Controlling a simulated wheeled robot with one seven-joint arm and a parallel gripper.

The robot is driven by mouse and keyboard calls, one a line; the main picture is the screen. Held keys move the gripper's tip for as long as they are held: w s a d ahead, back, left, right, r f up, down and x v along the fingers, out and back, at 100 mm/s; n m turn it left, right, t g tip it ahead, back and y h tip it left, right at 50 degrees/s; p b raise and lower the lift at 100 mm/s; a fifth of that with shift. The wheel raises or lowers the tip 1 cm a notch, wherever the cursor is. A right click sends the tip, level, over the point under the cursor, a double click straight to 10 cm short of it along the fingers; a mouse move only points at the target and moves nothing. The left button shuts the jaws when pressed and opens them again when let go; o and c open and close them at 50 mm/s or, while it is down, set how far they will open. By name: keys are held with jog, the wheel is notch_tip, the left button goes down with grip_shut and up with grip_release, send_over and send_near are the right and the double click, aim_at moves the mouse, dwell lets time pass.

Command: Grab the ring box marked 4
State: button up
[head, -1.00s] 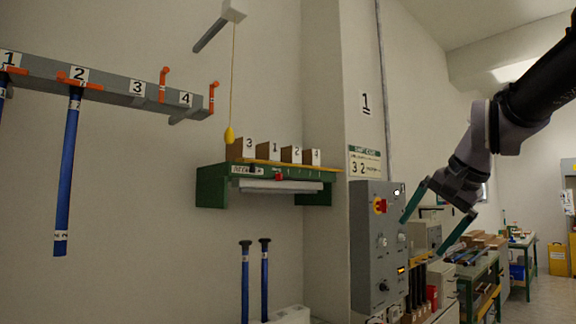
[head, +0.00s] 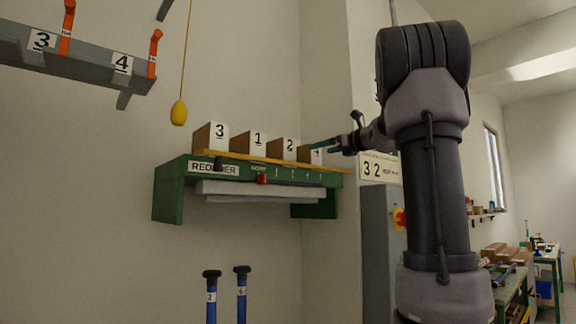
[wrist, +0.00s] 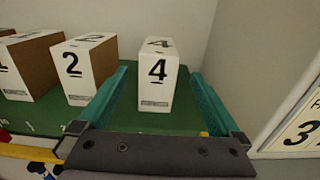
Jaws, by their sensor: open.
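The box marked 4 (wrist: 158,82) stands upright on the green shelf (wrist: 60,116), at the right end of a row of boxes. In the wrist view it shows its white front and top, both with a 4. My gripper (wrist: 160,90) is open, with one teal finger on each side of the box in that view. I cannot tell how deep the fingers reach along it. In the head view the box (head: 316,155) is partly hidden behind my gripper (head: 318,147).
The box marked 2 (wrist: 85,68) stands just left of the left finger. Boxes 1 (head: 252,143) and 3 (head: 213,137) are further left. A yellow strip (head: 250,155) runs along the shelf's front edge. A sign (wrist: 300,126) is on the wall at the right.

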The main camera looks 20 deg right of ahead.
aim_at(317, 150)
jog(key=x, duration=0.5)
jog(key=shift+w+a, duration=0.15)
jog(key=shift+w, duration=0.1)
jog(key=x, duration=0.5)
jog(key=shift+f, duration=0.15)
jog(key=c, duration=1.6)
